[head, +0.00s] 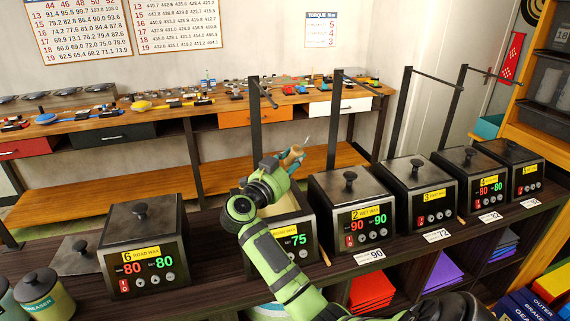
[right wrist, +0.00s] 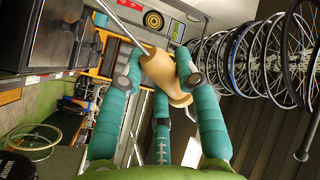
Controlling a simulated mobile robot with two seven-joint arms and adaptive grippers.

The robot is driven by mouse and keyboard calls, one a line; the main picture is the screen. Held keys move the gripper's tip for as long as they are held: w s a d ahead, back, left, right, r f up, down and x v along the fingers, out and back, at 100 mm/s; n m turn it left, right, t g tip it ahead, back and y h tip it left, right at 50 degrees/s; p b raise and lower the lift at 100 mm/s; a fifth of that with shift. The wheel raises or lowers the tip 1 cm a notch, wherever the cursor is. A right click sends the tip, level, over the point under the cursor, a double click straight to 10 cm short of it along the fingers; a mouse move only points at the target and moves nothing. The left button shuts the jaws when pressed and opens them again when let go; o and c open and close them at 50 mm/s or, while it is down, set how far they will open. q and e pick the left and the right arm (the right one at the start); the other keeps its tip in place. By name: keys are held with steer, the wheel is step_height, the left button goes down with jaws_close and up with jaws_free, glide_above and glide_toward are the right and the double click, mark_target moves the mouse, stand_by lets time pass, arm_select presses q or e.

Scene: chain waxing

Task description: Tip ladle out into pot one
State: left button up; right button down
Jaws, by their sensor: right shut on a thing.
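My right gripper (head: 288,164) is above the open pot (head: 292,238) whose display reads 75; my arm covers most of its yellow label, so its number is hard to read. The pot's pale inside shows beside my arm. The gripper is shut on the ladle's tan handle (head: 293,155), which also shows in the right wrist view (right wrist: 163,73) between the teal fingers (right wrist: 160,95). The thin metal stem (right wrist: 118,21) runs to the upper left there and points up in the head view. I cannot make out the ladle's bowl. My left gripper is not in view.
Lidded pot six (head: 140,232) stands to the left, with a loose dark lid (head: 78,256) beside it. Lidded pot two (head: 352,200) stands close on the right, with more lidded pots beyond. Dark upright posts (head: 334,120) rise behind the pots.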

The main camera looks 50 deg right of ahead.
steer(key=s+f+m+b, duration=0.1)
steer(key=f+m+b, duration=0.2)
steer(key=b, duration=0.3)
steer(key=s+d+f+m+b, duration=0.1)
steer(key=s+f+m+b, duration=0.1)
steer(key=b, duration=0.4)
steer(key=s+f+m+b, duration=0.1)
steer(key=f+m+b, duration=0.2)
steer(key=b, duration=0.3)
steer(key=shift+s+d+f+m+g+y, duration=0.2)
steer(key=shift+s+f+m+g+y, duration=0.15)
steer(key=shift+m, duration=0.25)
steer(key=shift+s+d+f+m+b, duration=0.1)
steer(key=shift+s+f+m+b, duration=0.2)
steer(key=shift+f+m+b, duration=0.6)
steer(key=shift+r, duration=0.15)
steer(key=shift+w+r+p, duration=0.2)
steer(key=shift+r+p, duration=0.15)
steer(key=shift+p, duration=0.05)
steer(key=w+a+r+n+t+p, duration=0.1)
steer(key=w+a+r+n+p, duration=0.2)
steer(key=w+r+n+p, duration=0.8)
step_height(320, 180, up, 3)
steer(key=n+h+p, duration=0.1)
steer(key=n, duration=0.5)
steer(key=shift+w+a+n, duration=0.2)
steer(key=shift+a+n, duration=0.15)
steer(key=shift+n, duration=0.05)
steer(key=shift+f+t, duration=0.1)
steer(key=shift+t, duration=0.25)
